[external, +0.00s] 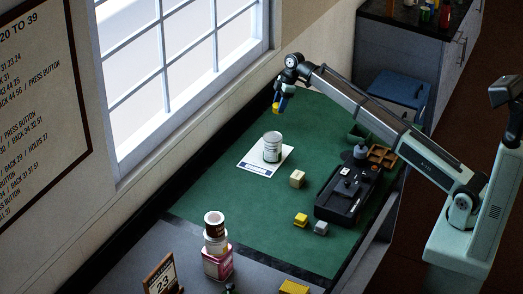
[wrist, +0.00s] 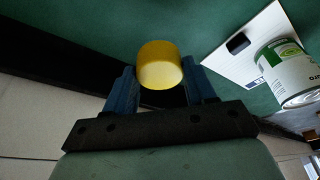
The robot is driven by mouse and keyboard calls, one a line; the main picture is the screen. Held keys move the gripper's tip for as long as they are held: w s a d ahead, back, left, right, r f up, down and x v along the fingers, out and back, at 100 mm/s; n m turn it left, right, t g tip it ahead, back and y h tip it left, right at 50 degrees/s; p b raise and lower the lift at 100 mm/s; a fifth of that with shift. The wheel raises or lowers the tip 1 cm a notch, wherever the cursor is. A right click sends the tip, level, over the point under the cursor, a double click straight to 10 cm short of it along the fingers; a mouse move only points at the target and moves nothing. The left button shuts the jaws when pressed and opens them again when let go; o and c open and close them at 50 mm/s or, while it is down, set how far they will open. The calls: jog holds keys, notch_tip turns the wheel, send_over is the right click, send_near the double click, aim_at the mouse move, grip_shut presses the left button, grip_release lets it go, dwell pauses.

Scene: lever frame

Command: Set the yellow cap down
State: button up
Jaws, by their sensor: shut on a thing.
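The yellow cap (wrist: 160,66) is held between the two blue fingers of my gripper (wrist: 162,88) in the wrist view. In the external view the cap (external: 276,107) hangs below my gripper (external: 282,101), above the far left part of the green table mat (external: 215,195). The cap appears clear of the mat, near the window side.
A white can with a green label (external: 272,147) stands on a white sheet (external: 256,167). A beige block (external: 297,179), a yellow block (external: 300,220), a grey block (external: 321,228) and a black lever frame (external: 347,195) lie nearer. The mat's left part is clear.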

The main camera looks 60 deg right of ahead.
jog(key=shift+f, duration=3.4)
jog(key=shift+f, duration=0.15)
jog(key=o, duration=1)
jog(key=v, duration=1.2)
